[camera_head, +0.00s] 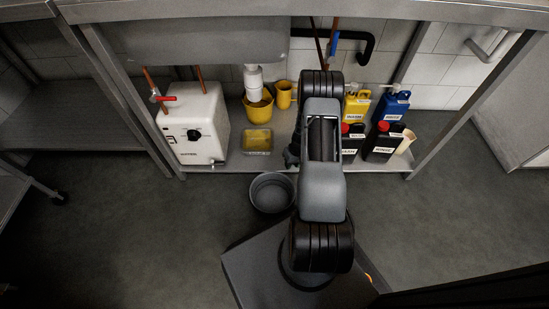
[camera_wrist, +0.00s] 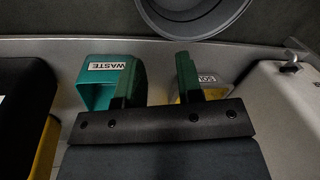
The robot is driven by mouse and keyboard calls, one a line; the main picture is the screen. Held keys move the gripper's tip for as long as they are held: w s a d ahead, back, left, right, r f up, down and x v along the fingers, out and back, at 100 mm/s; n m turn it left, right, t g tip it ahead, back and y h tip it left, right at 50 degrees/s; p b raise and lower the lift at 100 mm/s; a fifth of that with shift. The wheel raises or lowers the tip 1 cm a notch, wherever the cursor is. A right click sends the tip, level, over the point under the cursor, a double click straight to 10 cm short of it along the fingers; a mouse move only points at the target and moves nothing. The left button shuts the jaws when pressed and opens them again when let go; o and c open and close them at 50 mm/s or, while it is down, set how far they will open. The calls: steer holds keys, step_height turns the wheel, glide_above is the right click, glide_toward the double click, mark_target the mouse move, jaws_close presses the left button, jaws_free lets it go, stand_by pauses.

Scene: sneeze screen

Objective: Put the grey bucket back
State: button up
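The grey bucket (camera_head: 271,193) stands upright on the floor, just in front of the low shelf and left of my arm. It looks empty. In the wrist view its round rim and inside (camera_wrist: 192,12) show at the top, cut by the frame edge. My gripper (camera_wrist: 160,62) shows two dark green fingers set apart with nothing between them. They are apart from the bucket. In the head view only a dark part of my gripper (camera_head: 292,155) shows beside my arm, over the shelf front, behind the bucket.
The shelf (camera_head: 230,165) under the sink holds a white box heater (camera_head: 193,125), a yellow tub (camera_head: 257,140), a yellow bucket (camera_head: 258,112) and labelled jugs (camera_head: 384,142). A teal WASTE container (camera_wrist: 98,85) is hidden in the head view. Floor left of the bucket is clear.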

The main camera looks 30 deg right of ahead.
steer(key=w+a+r+n, duration=0.1)
steer(key=a+r, duration=0.4)
steer(key=r, duration=0.6)
steer(key=w+a+r, duration=0.1)
steer(key=a+r, duration=0.4)
steer(key=r, duration=0.6)
steer(key=s+a+r+t+h, duration=0.1)
steer(key=s+a+r, duration=0.4)
steer(key=s+r, duration=0.2)
steer(key=s+a+r+n+t+h, duration=0.1)
steer(key=s+a+r, duration=0.3)
steer(key=s+r, duration=0.3)
steer(key=shift+s+a+r, duration=0.15)
steer(key=shift+a+r, duration=0.2)
steer(key=shift+r, duration=0.05)
step_height(320, 180, up, 39)
steer(key=t+p, duration=0.1)
steer(key=p, duration=3.6)
steer(key=shift+s+a, duration=0.15)
steer(key=shift+r, duration=0.1)
